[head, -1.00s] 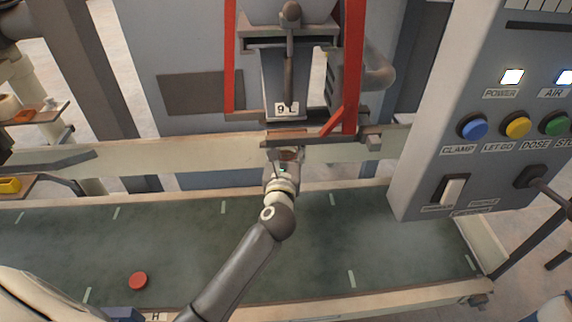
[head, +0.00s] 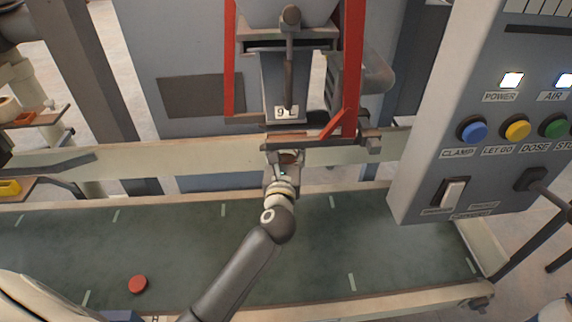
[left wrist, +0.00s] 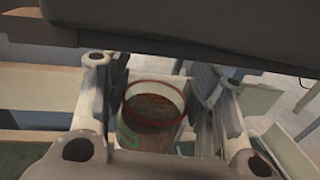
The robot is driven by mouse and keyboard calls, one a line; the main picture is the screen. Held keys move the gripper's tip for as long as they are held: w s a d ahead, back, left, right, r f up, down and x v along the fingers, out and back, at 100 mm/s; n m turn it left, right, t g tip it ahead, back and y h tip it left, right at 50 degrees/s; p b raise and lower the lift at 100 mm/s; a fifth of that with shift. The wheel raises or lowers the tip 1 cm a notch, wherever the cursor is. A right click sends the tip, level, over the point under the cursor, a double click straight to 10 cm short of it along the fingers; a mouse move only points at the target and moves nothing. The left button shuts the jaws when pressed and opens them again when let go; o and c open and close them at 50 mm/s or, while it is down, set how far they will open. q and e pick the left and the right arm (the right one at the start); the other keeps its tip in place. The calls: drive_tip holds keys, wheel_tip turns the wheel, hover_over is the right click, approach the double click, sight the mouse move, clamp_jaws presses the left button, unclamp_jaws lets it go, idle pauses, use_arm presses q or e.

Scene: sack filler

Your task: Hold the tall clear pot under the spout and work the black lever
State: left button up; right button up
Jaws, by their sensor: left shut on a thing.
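My left gripper (head: 286,158) is in the middle of the head view, just below the filler's spout (head: 287,88). In the left wrist view it is shut on the clear pot (left wrist: 152,108), with a finger on each side. The pot has a round, reddish rim, and brown shows inside it; I cannot tell whether that is its contents or something seen through it. In the head view the pot is mostly hidden by my wrist and the machine. A dark lever (head: 290,62) with a round knob hangs in front of the spout. My right gripper is not in view.
Red frame bars (head: 352,70) flank the spout. A control panel (head: 420,150) with coloured buttons stands at the right. A green conveyor belt (head: 130,240) runs across the front, mostly clear, with a red disc (head: 138,284) on it.

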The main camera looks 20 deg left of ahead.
use_arm(q)
drive_tip(key=s, duration=0.2)
drive_tip(key=s+p, duration=0.1)
drive_tip(key=s, duration=0.2)
drive_tip(key=shift+s+a, duration=0.25)
drive_tip(key=shift+s, duration=0.1)
drive_tip(key=shift+s+a, duration=0.15)
drive_tip(key=shift+s, duration=1.3)
drive_tip(key=shift+s+a, duration=0.15)
drive_tip(key=shift+s, duration=1.3)
drive_tip(key=shift+s+a, duration=0.15)
drive_tip(key=shift+s, duration=1.3)
